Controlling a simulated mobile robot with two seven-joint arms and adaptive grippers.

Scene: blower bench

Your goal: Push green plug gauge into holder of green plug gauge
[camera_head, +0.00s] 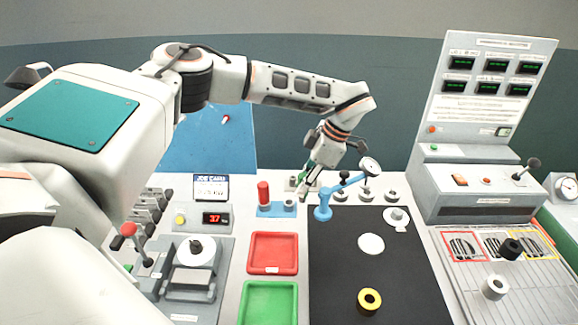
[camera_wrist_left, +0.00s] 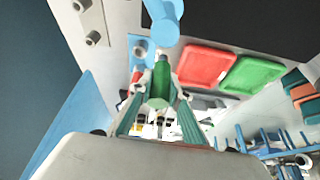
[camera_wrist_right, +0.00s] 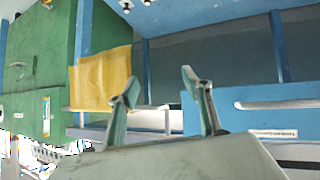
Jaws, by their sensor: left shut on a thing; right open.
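My left gripper (camera_head: 310,183) is above the back of the bench, pointing down, shut on the green plug gauge. In the left wrist view the green plug gauge (camera_wrist_left: 160,83) sits between the fingers (camera_wrist_left: 159,95); in the head view only a sliver of green shows there. A blue holder (camera_head: 274,210) stands to the left of and in front of the gripper, with a red plug gauge (camera_head: 263,192) upright in its left place and a grey ring socket at its right. The gauge is apart from this holder. My right gripper (camera_wrist_right: 165,92) is open and empty, away from the bench top.
A blue dial-gauge stand (camera_head: 323,211) is close to the right of my left gripper. Grey round fixtures (camera_head: 366,194) line the back edge. A red tray (camera_head: 273,253) and a green tray (camera_head: 269,303) lie in front. A black mat (camera_head: 335,262) lies at the right.

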